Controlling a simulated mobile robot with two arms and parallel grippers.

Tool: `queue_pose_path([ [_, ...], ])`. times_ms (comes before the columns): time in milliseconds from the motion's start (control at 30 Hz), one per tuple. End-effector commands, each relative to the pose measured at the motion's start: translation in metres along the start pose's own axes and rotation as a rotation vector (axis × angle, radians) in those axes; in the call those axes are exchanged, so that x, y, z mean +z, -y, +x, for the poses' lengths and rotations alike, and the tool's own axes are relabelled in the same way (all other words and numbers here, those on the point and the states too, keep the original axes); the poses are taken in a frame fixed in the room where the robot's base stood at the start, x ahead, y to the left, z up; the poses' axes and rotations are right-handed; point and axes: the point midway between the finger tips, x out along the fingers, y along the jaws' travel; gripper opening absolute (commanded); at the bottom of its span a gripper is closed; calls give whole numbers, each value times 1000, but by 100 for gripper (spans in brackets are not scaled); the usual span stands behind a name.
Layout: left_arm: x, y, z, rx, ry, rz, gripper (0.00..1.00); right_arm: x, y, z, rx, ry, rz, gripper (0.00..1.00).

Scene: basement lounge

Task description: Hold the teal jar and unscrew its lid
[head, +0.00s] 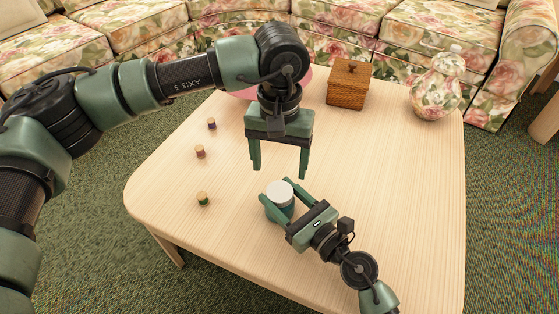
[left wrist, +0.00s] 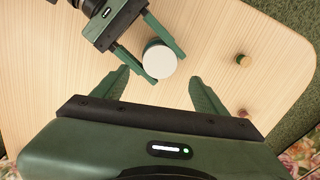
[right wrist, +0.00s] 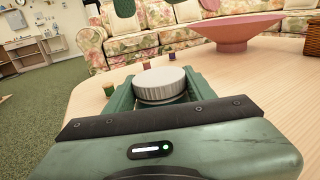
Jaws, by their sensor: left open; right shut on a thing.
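The teal jar (head: 279,209) stands upright on the wooden table, with a white ridged lid (head: 280,191) on top. My right gripper (head: 276,194) is shut on the jar from the side; the right wrist view shows the lid (right wrist: 161,82) above its fingers. My left gripper (head: 279,172) points down above and slightly behind the jar, open and empty. In the left wrist view the lid (left wrist: 159,61) lies beyond the open fingers, apart from them. Most of the jar body is hidden by the lid and the right fingers.
Several small spools (head: 203,199) stand along the table's left side. A pink bowl (right wrist: 236,30), a wooden box (head: 348,84) and a floral lidded jar (head: 436,88) stand at the back. The table (head: 400,190) is clear on the right.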

Motion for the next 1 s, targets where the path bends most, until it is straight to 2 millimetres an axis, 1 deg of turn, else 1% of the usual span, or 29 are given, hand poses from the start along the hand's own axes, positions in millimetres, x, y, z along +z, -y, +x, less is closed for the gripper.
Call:
queue_pose_path([
  [33, 0, 0, 0, 0, 0, 83, 73, 0, 0, 0, 0, -1, 0, 0],
  [100, 0, 0, 0, 0, 0, 193, 73, 0, 0, 0, 0, -1, 0, 0],
  [200, 0, 0, 0, 0, 1, 305, 73, 0, 0, 0, 0, -1, 0, 0],
  [300, 0, 0, 1, 0, 1, 369, 73, -1, 0, 0, 0, -1, 0, 0],
  [367, 0, 0, 4, 0, 2, 386, 73, -1, 0, 0, 0, -1, 0, 0],
  [467, 0, 0, 15, 1, 3, 395, 73, -1, 0, 0, 0, -1, 0, 0],
  [700, 1, 0, 52, 1, 3, 392, 73, -1, 0, 0, 0, -1, 0, 0],
  [800, 0, 0, 65, 0, 3, 391, 73, -1, 0, 0, 0, -1, 0, 0],
  [900, 0, 0, 74, 1, 2, 391, 73, -1, 0, 0, 0, -1, 0, 0],
  [1000, 0, 0, 79, 1, 1, 391, 73, -1, 0, 0, 0, -1, 0, 0],
])
